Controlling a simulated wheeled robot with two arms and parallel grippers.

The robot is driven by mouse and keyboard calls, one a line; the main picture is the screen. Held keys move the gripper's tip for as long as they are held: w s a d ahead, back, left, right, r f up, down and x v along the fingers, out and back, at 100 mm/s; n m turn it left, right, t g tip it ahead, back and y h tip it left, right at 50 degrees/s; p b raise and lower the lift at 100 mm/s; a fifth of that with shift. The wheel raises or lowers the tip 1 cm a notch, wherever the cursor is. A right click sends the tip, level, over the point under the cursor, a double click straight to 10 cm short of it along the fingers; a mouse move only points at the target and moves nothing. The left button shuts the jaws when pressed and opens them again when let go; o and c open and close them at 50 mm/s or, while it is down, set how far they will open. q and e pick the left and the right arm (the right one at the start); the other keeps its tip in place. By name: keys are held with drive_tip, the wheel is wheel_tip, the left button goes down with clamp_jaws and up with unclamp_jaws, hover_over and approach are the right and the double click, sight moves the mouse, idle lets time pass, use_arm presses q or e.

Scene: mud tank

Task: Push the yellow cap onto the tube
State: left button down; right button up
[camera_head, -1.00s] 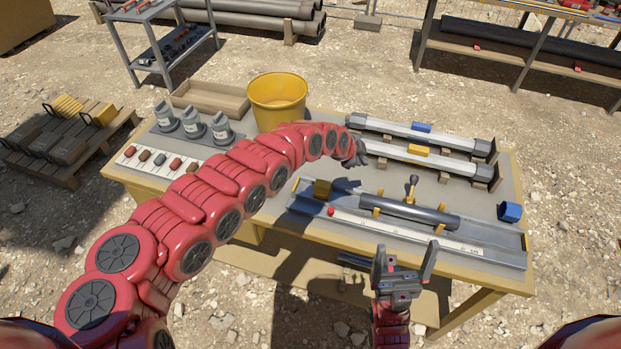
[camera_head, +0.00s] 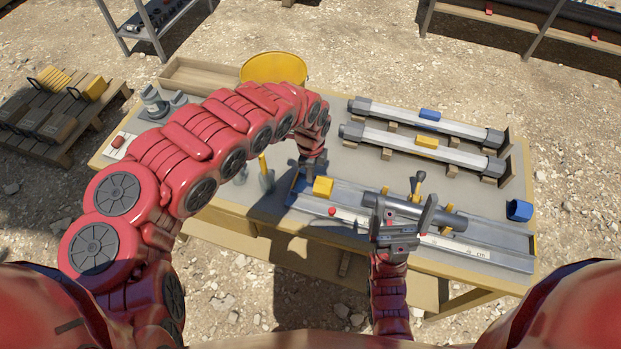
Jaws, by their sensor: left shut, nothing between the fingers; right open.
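The yellow cap (camera_head: 323,187) sits at the left end of the long grey tray (camera_head: 480,232). The dark grey tube (camera_head: 447,217) lies along the tray in yellow holders to the right of the cap. A gap shows between the cap and the tube's left end. My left gripper (camera_head: 301,183) is shut and empty, pointing down just left of the cap; whether it touches the cap I cannot tell. My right gripper (camera_head: 404,212) is open and empty, in front of the tube in the picture, hiding part of the tube and tray.
A yellow-handled clamp (camera_head: 417,186) stands at the tube. A red knob (camera_head: 332,211) is on the tray's front side. A blue block (camera_head: 519,210) stands at the right. Two long bars (camera_head: 465,155) lie behind. A yellow bucket (camera_head: 273,68) is at the back, partly behind my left arm.

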sight(348, 199)
use_arm(q)
drive_tip(key=f, duration=0.2)
drive_tip(key=shift+w+d+f, duration=0.1)
drive_tip(key=shift+w+f, duration=0.1)
drive_tip(key=shift+f, duration=0.2)
drive_tip(key=shift+s+f+p, duration=0.2)
drive_tip(key=shift+f+p, duration=0.1)
drive_tip(key=shift+f, duration=0.4)
drive_tip(key=shift+w+f, duration=0.15)
drive_tip(key=shift+w, duration=0.05)
drive_tip(key=s+d+b, duration=0.1)
drive_tip(key=d+b, duration=0.1)
drive_tip(key=d, duration=0.1)
drive_tip(key=s+d+b, duration=0.1)
drive_tip(key=d, duration=0.3)
drive_tip(key=s+d+b, duration=0.1)
drive_tip(key=d+b, duration=0.1)
drive_tip(key=d, duration=0.2)
drive_tip(key=shift+s+f+b, duration=0.25)
drive_tip(key=shift+s+b, duration=0.05)
drive_tip(key=shift+s+d+r, duration=0.1)
drive_tip(key=shift+s+d, duration=0.05)
drive_tip(key=shift+d, duration=0.15)
drive_tip(key=shift+d+r, duration=0.1)
drive_tip(key=shift+r, duration=0.1)
